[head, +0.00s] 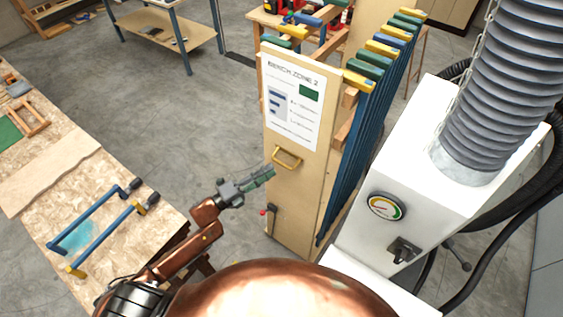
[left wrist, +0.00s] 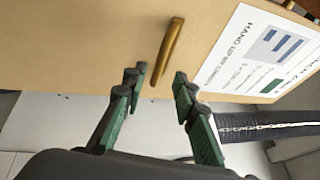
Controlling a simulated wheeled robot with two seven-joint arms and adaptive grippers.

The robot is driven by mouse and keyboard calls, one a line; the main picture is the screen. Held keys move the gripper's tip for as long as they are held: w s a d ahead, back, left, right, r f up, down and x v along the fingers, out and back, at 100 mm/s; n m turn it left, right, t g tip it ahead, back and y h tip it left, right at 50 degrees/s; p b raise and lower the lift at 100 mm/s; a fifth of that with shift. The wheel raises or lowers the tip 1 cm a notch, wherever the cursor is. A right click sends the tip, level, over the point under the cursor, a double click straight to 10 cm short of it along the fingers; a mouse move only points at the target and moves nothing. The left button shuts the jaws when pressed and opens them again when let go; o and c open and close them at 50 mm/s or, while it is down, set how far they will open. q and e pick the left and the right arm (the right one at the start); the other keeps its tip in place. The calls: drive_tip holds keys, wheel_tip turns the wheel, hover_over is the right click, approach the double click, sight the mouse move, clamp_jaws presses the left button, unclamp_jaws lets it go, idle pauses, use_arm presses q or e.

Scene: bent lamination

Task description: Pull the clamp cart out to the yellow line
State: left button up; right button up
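The clamp cart (head: 293,195) is a tall, narrow plywood cart with blue bar clamps hanging along its right side. A brass-yellow pull handle (head: 287,158) is on its end panel below a white sign. My left gripper (head: 266,176) is just left of and below the handle, with green fingers pointing at it. In the left wrist view, my left gripper (left wrist: 159,80) is open and the handle (left wrist: 168,50) lies ahead, partly between the fingertips. I see no grip on it. My right gripper is not in view. No yellow line shows on the visible floor.
A white machine (head: 400,190) with a gauge and a grey hose (head: 500,90) stands close right of the cart. A chipboard workbench (head: 100,190) with two blue clamps is at the left. Grey floor (head: 190,120) between bench and cart is clear. A metal-legged table (head: 165,30) stands behind.

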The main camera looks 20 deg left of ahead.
sight(282, 164)
use_arm(q)
drive_tip(key=p+x, duration=0.1)
drive_tip(key=x, duration=0.5)
drive_tip(key=shift+w+d, duration=0.1)
drive_tip(key=shift+w, duration=0.05)
clamp_jaws()
idle(0.5)
